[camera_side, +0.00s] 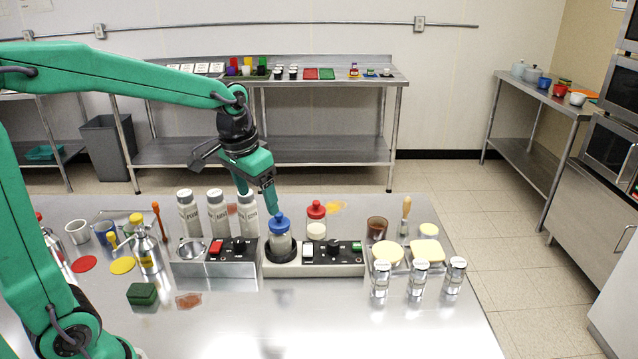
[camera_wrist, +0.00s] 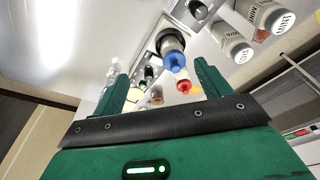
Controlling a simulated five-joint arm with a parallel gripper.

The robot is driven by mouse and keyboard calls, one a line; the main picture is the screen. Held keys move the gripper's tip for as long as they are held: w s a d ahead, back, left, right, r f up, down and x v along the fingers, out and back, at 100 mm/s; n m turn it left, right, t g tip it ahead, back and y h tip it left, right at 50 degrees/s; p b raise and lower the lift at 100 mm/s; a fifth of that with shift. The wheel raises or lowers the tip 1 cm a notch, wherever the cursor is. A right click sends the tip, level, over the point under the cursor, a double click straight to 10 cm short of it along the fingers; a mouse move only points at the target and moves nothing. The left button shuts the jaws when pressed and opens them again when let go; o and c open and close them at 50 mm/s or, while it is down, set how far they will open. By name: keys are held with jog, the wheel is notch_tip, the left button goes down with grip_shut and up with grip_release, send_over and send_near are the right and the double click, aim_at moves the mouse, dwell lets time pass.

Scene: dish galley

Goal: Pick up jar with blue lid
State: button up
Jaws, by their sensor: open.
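The jar with the blue lid (camera_side: 279,238) stands upright in a round dark recess of a metal panel with switches (camera_side: 340,270). In the wrist view its blue lid (camera_wrist: 174,61) shows between and beyond my fingers. My gripper (camera_side: 262,205) is open and empty, pointing down, with its fingertips just above and beside the lid. In the wrist view my gripper (camera_wrist: 160,80) has one green finger on each side of the jar. I cannot tell whether a finger touches it.
A jar with a red lid (camera_side: 316,220) stands close behind on the right. Labelled bottles (camera_side: 218,212) stand on the left. The front of the table is mostly clear.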

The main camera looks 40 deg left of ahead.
aim_at(279, 219)
jog(key=shift+g, duration=0.7)
jog(key=w+f, duration=0.2)
jog(key=w+a+f, duration=0.1)
jog(key=w, duration=0.1)
jog(key=w+a+f, duration=0.1)
jog(key=w+f, duration=0.1)
jog(key=shift+w+a+f, duration=0.15)
jog(key=shift+w+f, duration=0.05)
jog(key=shift+f, duration=0.15)
jog(key=shift+w+f, duration=0.2)
jog(key=shift+f, duration=1.75)
jog(key=shift+w+f, duration=0.15)
jog(key=shift+f, duration=1.8)
jog(key=c, duration=1.4)
jog(key=shift+o, duration=0.2)
jog(key=shift+r, duration=0.2)
